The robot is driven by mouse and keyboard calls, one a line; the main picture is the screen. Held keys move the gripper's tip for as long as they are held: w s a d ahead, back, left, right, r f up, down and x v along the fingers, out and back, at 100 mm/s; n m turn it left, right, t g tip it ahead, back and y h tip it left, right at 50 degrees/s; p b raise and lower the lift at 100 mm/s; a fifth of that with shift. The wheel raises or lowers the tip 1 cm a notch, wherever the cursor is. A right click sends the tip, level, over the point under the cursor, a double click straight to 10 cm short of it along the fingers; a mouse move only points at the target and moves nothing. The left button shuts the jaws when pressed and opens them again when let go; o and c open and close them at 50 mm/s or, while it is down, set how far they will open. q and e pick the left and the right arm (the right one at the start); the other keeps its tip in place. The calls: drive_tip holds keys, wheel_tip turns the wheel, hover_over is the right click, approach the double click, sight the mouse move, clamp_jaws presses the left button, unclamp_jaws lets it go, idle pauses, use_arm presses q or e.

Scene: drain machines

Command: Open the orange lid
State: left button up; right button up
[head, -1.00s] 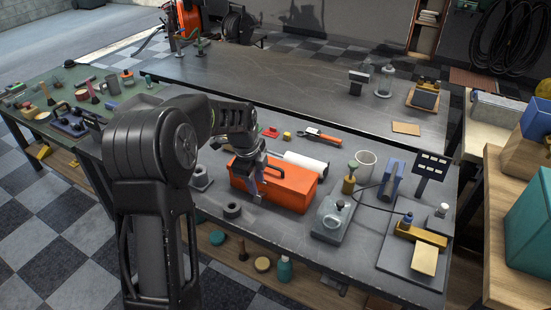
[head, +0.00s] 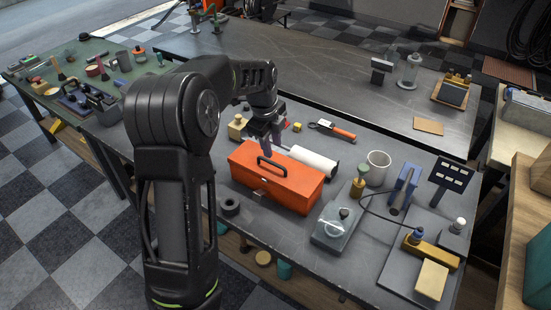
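The orange lid (head: 292,177) is the top of an orange toolbox (head: 283,196) on the grey workbench. It looks closed, with a dark handle (head: 272,165) on top and a small latch on the front face. My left gripper (head: 265,140) points down above the box's back left edge, behind the handle. Its two fingers appear apart with nothing between them. I cannot tell whether a fingertip touches the lid. My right gripper is not in view.
A white roll (head: 314,161) lies close behind the box. A glass-topped device (head: 337,226) stands to its right, and a dark ring (head: 229,206) lies at its front left.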

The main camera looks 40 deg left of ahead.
sight(276, 164)
use_arm(q)
drive_tip(key=f, duration=0.3)
drive_tip(key=w+f, duration=0.1)
drive_tip(key=f, duration=0.3)
drive_tip(key=shift+w+f+p, duration=0.2)
drive_tip(key=shift+p, duration=0.1)
clamp_jaws()
idle(1.1)
